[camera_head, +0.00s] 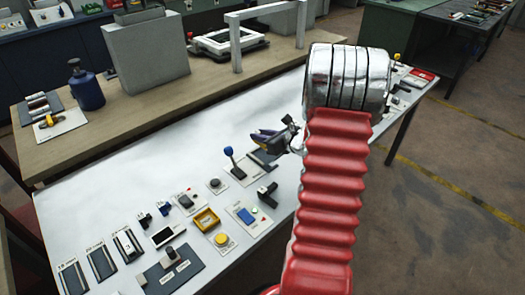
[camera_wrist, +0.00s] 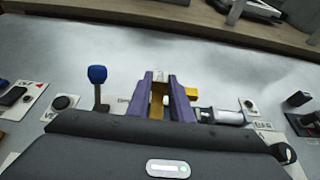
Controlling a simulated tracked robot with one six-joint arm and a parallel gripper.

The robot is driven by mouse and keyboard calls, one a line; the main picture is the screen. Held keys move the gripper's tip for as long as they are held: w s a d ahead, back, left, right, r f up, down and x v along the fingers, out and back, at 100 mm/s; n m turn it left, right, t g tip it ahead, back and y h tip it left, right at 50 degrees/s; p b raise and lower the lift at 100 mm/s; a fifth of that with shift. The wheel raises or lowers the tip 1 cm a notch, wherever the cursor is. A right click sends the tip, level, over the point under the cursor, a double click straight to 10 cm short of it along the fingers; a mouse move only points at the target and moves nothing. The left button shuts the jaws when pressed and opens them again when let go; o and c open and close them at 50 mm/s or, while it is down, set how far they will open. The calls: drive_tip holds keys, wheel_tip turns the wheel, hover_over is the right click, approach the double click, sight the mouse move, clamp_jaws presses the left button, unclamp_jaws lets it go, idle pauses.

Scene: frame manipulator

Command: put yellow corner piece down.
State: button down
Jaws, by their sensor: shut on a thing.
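My gripper (camera_wrist: 160,80) has two purple fingers and is shut on the yellow corner piece (camera_wrist: 157,104). Part of the piece shows between the fingers, and a yellow part also shows just right of the right finger. The dark gripper body hides the lower part of the wrist view. In the head view my gripper (camera_head: 262,137) is over the white table, near its middle, beside the blue-knobbed lever. The held piece is too small to make out there. I cannot tell whether the piece touches the table.
The white table (camera_head: 110,185) carries a blue-knobbed lever (camera_head: 229,152), a yellow square frame (camera_head: 206,219), a yellow button (camera_head: 221,240) and several switch panels. Behind it, a wooden bench (camera_head: 120,105) holds a blue bottle (camera_head: 86,86) and a grey frame. The table's back left is bare.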

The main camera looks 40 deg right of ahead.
drive_tip(key=shift+f, duration=1.65)
drive_tip(key=shift+f, duration=1.85)
drive_tip(key=c, duration=1.6)
unclamp_jaws()
drive_tip(key=shift+f, duration=0.1)
drive_tip(key=v, duration=1.2)
